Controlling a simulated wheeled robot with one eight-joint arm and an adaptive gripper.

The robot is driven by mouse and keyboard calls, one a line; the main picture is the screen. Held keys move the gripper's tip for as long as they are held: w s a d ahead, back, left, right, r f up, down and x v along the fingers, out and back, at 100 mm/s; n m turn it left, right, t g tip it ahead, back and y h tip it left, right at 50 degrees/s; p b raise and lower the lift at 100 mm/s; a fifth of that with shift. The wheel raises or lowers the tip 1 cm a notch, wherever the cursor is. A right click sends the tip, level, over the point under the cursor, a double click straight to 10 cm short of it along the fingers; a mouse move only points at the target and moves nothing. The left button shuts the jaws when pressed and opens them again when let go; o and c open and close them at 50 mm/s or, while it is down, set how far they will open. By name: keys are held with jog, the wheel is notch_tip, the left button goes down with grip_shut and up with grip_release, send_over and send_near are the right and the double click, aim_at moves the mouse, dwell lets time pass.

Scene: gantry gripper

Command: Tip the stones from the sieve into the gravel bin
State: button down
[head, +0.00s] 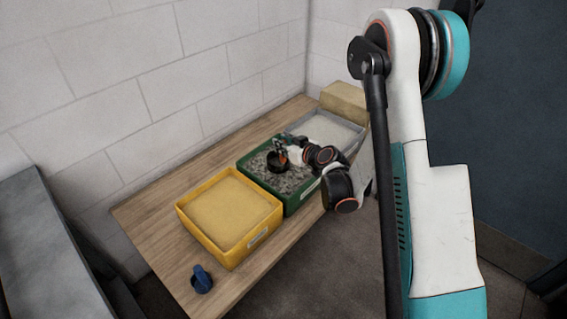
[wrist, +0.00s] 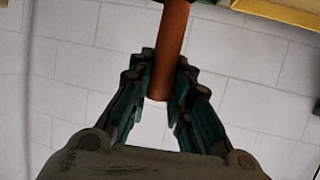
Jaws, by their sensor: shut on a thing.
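My gripper (wrist: 165,66) is shut on a red-brown round handle (wrist: 171,35) in the wrist view, with a finger on each side. In the head view, my gripper (head: 283,147) is above the green bin (head: 293,203), which holds grey gravel. The dark sieve (head: 277,162) is small there, at my gripper, over the gravel. I cannot tell whether it touches the gravel or whether stones are in it. The sieve's bowl is not clear in the wrist view.
A yellow bin (head: 229,259) of sand stands nearer on the wooden table (head: 150,222). A grey bin (head: 350,126) with pale contents stands beyond the green one. A blue scoop (head: 202,281) is at the near end. A tan block (head: 345,99) is at the back. A wall runs behind.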

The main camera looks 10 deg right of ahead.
jog(key=shift+r, duration=0.1)
jog(key=shift+r+p, duration=1.4)
jog(key=shift+r, duration=1)
